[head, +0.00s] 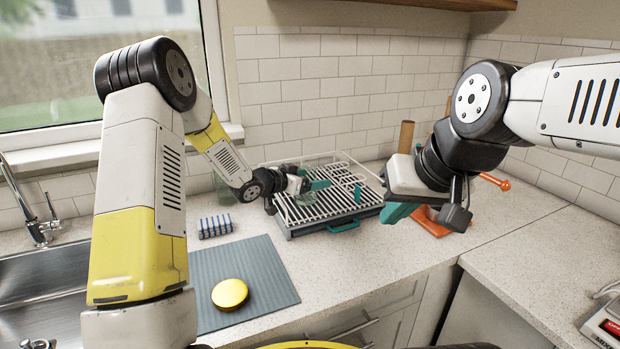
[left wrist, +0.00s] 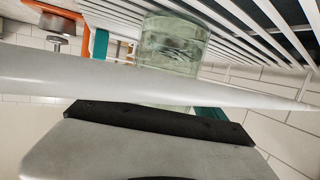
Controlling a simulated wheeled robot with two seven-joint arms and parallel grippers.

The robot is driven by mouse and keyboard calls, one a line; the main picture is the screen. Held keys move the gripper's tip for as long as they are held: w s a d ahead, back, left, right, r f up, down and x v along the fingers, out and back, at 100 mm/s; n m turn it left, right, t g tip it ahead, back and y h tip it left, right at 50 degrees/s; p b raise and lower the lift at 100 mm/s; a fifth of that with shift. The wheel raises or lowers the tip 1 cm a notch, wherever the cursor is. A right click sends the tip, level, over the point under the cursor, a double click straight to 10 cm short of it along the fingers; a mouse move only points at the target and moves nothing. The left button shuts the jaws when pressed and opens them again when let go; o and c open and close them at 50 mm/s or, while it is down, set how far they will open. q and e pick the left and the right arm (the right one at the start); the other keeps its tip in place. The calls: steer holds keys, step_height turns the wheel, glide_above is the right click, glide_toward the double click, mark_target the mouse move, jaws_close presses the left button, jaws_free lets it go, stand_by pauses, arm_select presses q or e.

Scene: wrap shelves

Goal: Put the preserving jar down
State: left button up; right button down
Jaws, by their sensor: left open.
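The clear glass preserving jar (left wrist: 172,45) shows in the left wrist view against the white bars of the dish rack (left wrist: 268,22); a pale bar crosses in front of its lower part. In the head view, glass (head: 304,198) shows at the rack (head: 350,222), mostly hidden by my left gripper. My left gripper (head: 318,186), with teal fingers, is open over the rack, right by the jar. Whether the fingers touch the glass cannot be told.
A grey mat (head: 265,270) with a round yellow object (head: 230,294) lies in front. The sink (head: 40,290) is at left. An orange item (head: 432,222) is right of the rack. The right counter (head: 540,250) is mostly clear.

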arm_select(q)
steer(key=shift+r, duration=0.1)
steer(key=shift+s+a+r, duration=0.1)
steer(key=shift+a+r, duration=0.05)
steer(key=s+a+r+n+t+y, duration=0.1)
steer(key=s+a+r+n+y, duration=0.2)
steer(key=s+a+r+y, duration=0.35)
steer(key=s+a+r+n+y, duration=0.25)
steer(key=s+a+r, duration=0.55)
steer(key=a, duration=0.4)
steer(key=s+d+n+g, duration=0.1)
steer(key=s+g, duration=0.1)
steer(key=s, duration=1)
steer(key=s+d+f+n+g, duration=0.1)
steer(key=s+d+n+g, duration=0.1)
steer(key=s, duration=1)
steer(key=shift+s+g+h, duration=0.35)
steer(key=shift+g+h, duration=0.05)
steer(key=shift+g, duration=0.2)
